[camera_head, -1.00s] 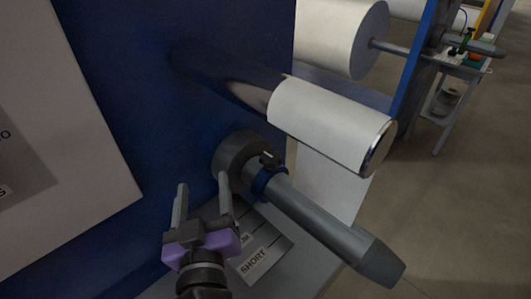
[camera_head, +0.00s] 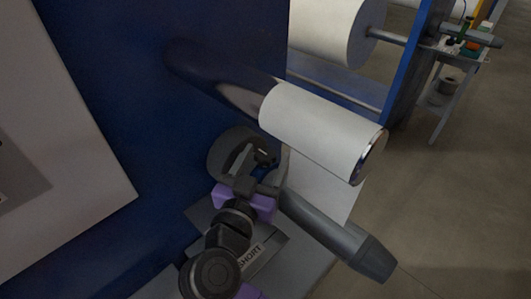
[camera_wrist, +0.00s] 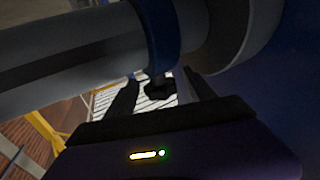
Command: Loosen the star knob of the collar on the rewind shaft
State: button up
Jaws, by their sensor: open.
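The grey rewind shaft (camera_head: 325,228) sticks out from the blue machine wall toward the lower right. Its blue collar (camera_head: 264,172) sits near the dark round hub (camera_head: 222,152) and is partly hidden by my gripper. In the wrist view the collar (camera_wrist: 161,38) is a blue ring around the shaft (camera_wrist: 75,50). The small dark star knob (camera_wrist: 158,87) projects from the collar and shows between my two fingers. My gripper (camera_head: 265,152) is open at the collar, with a finger on either side of the knob; it also shows in the wrist view (camera_wrist: 160,77). Finger contact with the knob is unclear.
A white film roll (camera_head: 322,130) on a roller lies just above and to the right of my gripper. A grey panel marked SHORT (camera_head: 250,257) is below the shaft. The blue wall (camera_head: 110,110) is close on the left. Open floor (camera_head: 450,220) lies to the right.

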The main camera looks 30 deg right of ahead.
jog(key=shift+w+d, duration=0.2)
grip_shut()
